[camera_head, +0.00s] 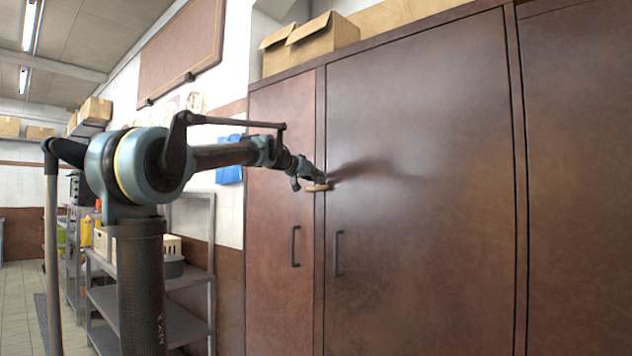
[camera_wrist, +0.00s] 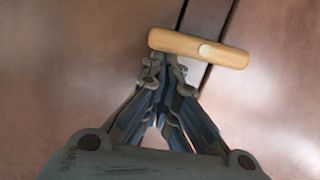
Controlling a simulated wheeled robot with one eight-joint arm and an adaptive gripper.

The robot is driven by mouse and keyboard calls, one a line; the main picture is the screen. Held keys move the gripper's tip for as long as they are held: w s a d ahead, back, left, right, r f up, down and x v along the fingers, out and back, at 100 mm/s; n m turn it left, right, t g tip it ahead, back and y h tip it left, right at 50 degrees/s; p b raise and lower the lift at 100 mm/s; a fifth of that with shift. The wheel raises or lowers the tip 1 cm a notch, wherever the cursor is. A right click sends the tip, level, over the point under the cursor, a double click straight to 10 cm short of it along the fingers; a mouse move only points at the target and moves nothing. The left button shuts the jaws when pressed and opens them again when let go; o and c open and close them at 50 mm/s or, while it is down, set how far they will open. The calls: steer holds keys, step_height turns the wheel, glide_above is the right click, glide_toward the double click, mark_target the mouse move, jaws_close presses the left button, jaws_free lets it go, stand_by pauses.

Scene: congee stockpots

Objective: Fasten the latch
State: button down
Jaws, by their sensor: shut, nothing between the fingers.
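The latch is a short wooden bar (camera_wrist: 198,48) with a round pale pivot near its middle. In the wrist view it lies nearly level, tilted slightly down to the right, across the dark seam between two brown cabinet doors. In the head view the latch (camera_head: 317,188) shows as a small tan bar above the door handles. My gripper (camera_wrist: 165,62) is shut and empty, its fingertips at the lower edge of the bar's left half. Whether they touch it I cannot tell. In the head view my gripper (camera_head: 322,178) is at the latch and hides part of it.
The cabinet's narrow left door (camera_head: 270,220) and wide right door (camera_head: 430,200) are closed, with dark upright handles (camera_head: 338,253) below the latch. Cardboard boxes (camera_head: 325,40) stand on the cabinet top. A metal shelf (camera_head: 190,285) stands to the left.

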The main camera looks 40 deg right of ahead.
steer(key=shift+r, duration=0.1)
steer(key=r, duration=0.4)
steer(key=shift+w+a, duration=0.15)
steer(key=shift+a, duration=0.1)
steer(key=v, duration=0.9)
steer(key=shift+a, duration=0.25)
steer(key=w+a+f+n+t+y, duration=0.15)
steer(key=a+f+n+y, duration=0.25)
steer(key=a+f, duration=1.25)
steer(key=w+a+f+n+t+y, duration=0.1)
steer(key=w+a+f+n+y, duration=0.2)
steer(key=a+f, duration=1.35)
steer(key=s+a+f+n+y, duration=0.2)
steer(key=s+a+f, duration=0.3)
steer(key=a+f, duration=0.3)
steer(key=s+a+f+n+y, duration=0.3)
steer(key=a+f, duration=0.5)
steer(key=f, duration=0.5)
steer(key=s+a+f+n+g+y, duration=0.1)
steer(key=s+a+f+n+y, duration=0.2)
steer(key=s+a+f, duration=0.4)
step_height(320, 180, down, 3)
steer(key=shift+s+a+f+n, duration=0.25)
steer(key=shift+a+n, duration=0.3)
steer(key=shift+n, duration=0.25)
